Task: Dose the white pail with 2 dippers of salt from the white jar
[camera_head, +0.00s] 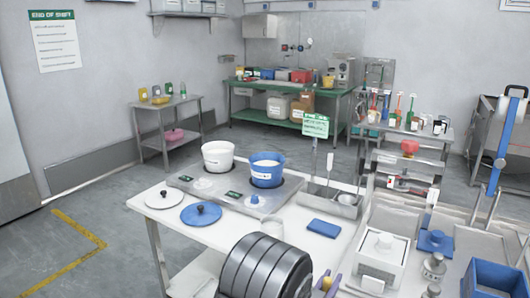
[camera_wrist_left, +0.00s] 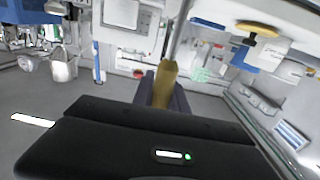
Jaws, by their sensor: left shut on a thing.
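The white pail (camera_head: 217,165) stands open and upright on a grey double-plate unit at the table's back. A white, box-like container (camera_head: 377,266) with a knobbed lid and a label, likely the white jar, stands right of centre. Its lid looks on, and its contents are hidden. My left gripper (camera_head: 331,286) is low in the head view, left of that container. In the left wrist view, its dark fingers are shut on a yellow-brown handle (camera_wrist_left: 165,82). The handle's far end, and whether it is a dipper, cannot be made out. My right gripper is not in view.
A blue pail (camera_head: 266,172) stands right of the white pail. A white lid (camera_head: 164,200) and a blue lid (camera_head: 200,215) lie on the table's left. A blue pad (camera_head: 323,228) lies mid-table.

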